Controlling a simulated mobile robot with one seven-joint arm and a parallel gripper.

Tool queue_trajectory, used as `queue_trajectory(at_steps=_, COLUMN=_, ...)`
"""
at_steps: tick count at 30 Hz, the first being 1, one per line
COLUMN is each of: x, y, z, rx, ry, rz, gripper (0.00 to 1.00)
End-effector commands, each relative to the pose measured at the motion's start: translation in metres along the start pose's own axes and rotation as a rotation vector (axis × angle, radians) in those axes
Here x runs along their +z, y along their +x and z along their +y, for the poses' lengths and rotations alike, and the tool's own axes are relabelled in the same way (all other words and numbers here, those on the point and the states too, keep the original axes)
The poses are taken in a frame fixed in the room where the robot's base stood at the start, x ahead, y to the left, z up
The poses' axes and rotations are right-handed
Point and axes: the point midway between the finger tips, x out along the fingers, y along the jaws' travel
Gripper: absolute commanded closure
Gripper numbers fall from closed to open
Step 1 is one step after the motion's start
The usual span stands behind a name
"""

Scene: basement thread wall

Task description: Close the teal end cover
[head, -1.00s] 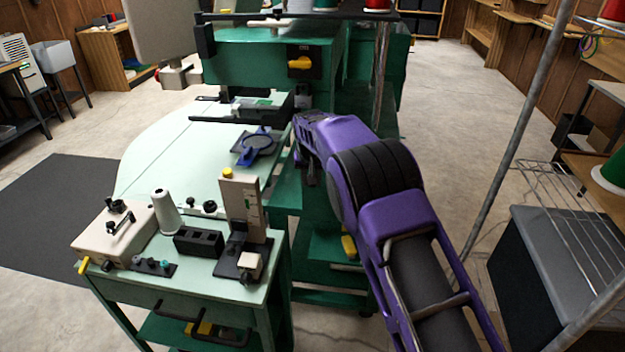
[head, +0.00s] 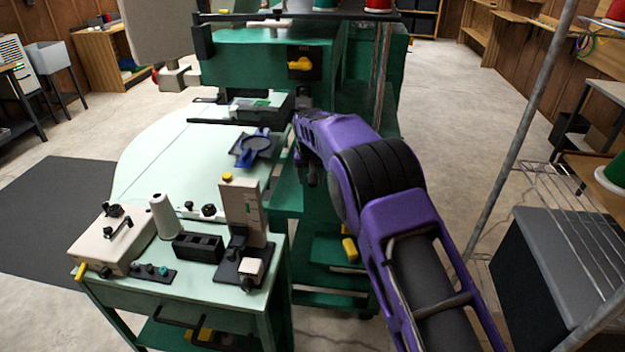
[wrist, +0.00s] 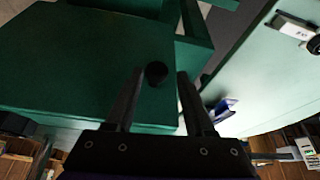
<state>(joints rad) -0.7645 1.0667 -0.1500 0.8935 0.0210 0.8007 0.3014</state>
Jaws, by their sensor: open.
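A flat teal-green panel with a black round knob (wrist: 156,73), which looks like the end cover (wrist: 75,62), fills the left and middle of the wrist view. My gripper (wrist: 161,76) is open, with its two black fingers on either side of the knob in that picture. I cannot tell whether they touch it. In the head view my gripper (head: 306,176) hangs beside the green machine (head: 262,62), right of the pale table. My purple arm hides part of the machine's side there, and the cover's hinge and opening are not clear.
A pale green worktable (head: 150,165) bears a blue hoop (head: 256,146). A nearer green cart (head: 190,275) holds a thread cone, a black block and a beige upright device (head: 241,215). A metal pole and wire rack (head: 545,195) stand at right. Concrete floor is clear beyond.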

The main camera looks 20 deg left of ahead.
Motion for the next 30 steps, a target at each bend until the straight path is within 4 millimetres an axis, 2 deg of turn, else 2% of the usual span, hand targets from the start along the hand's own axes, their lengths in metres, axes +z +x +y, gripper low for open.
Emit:
queue_trajectory(at_steps=10, x=0.002, y=0.000, z=0.002, rx=0.004, ry=0.000, rz=-0.006, gripper=0.38)
queue_trajectory(at_steps=14, x=0.001, y=-0.010, z=0.002, rx=0.003, ry=0.001, rz=-0.005, gripper=0.38)
queue_trajectory(at_steps=17, x=0.001, y=-0.026, z=0.002, rx=0.003, ry=0.001, rz=-0.004, gripper=0.38)
queue_trajectory(at_steps=30, x=0.000, y=-0.131, z=0.000, rx=0.002, ry=0.000, rz=-0.004, gripper=0.38)
